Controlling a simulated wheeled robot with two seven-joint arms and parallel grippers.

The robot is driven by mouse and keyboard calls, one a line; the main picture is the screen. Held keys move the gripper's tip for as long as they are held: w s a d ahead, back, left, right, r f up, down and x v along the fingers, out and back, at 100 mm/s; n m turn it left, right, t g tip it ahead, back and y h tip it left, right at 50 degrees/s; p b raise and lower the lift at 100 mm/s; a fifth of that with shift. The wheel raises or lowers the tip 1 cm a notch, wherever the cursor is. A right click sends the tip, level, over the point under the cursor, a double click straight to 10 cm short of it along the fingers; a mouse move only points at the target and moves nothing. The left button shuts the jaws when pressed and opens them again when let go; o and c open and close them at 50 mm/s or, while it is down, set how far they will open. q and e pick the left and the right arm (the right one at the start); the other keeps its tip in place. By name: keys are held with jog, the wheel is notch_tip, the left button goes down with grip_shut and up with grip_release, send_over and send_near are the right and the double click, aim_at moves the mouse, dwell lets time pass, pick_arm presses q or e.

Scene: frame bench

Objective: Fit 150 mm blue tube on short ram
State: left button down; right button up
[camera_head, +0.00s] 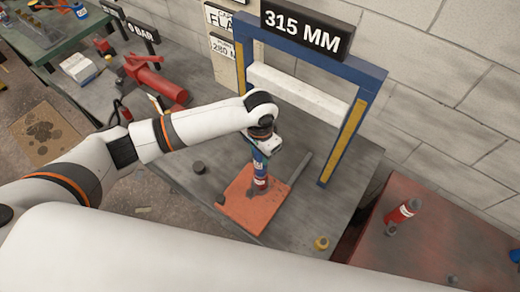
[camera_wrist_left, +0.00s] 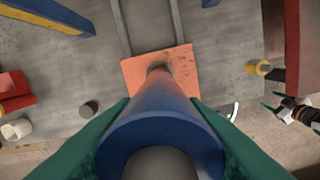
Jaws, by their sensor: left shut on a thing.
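My left gripper (camera_head: 262,147) is shut on an upright blue tube (camera_head: 260,163) with a white label, above the orange plate (camera_head: 235,208) on the bench. A red part with a pale band (camera_head: 260,183) shows directly under the tube, in line with it. In the left wrist view, the green fingers (camera_wrist_left: 160,140) press on both sides of the tube's wide open ring (camera_wrist_left: 160,128). A dark round end (camera_wrist_left: 158,68) shows beyond it on the plate. How far the tube overlaps the part below is hidden. My right gripper (camera_wrist_left: 280,105) shows small at the right edge of the wrist view.
A blue and yellow frame (camera_head: 352,125) with a white crossbeam and a 315 MM sign stands behind. A dark puck (camera_head: 199,167) and a yellow-ringed part (camera_head: 321,243) sit on the bench.

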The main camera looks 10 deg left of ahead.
pick_arm(q)
jog(key=shift+f, duration=0.35)
jog(key=c, duration=0.8)
grip_release()
jog(key=shift+r+b, duration=0.35)
jog(key=shift+r, duration=0.15)
notch_tip(320, 180, up, 10)
jog(key=b, duration=0.2)
jog(key=shift+f+b, duration=0.2)
jog(key=shift+b, duration=0.2)
jog(key=shift+r, duration=0.8)
jog(key=shift+f, duration=0.1)
